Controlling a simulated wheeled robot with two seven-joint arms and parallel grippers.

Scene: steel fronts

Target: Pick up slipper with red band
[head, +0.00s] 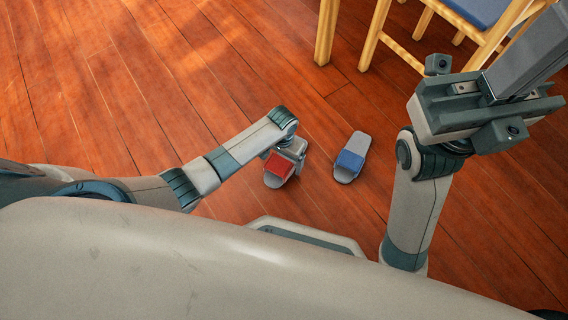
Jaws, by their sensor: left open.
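The slipper with the red band (277,166) lies on the wooden floor in front of my base, in the head view. It has a grey sole, and its far end is hidden under my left gripper. My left gripper (291,160) is open at the slipper's upper right side, over or beside the red band. I cannot tell whether its fingers touch the slipper. My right gripper (474,108) is held high on the right, far from the slipper.
A grey slipper with a blue band (349,160) lies a little to the right on the floor. A wooden chair (484,42) with a blue seat and another wooden leg (326,35) stand at the top. The floor (130,90) at upper left is clear.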

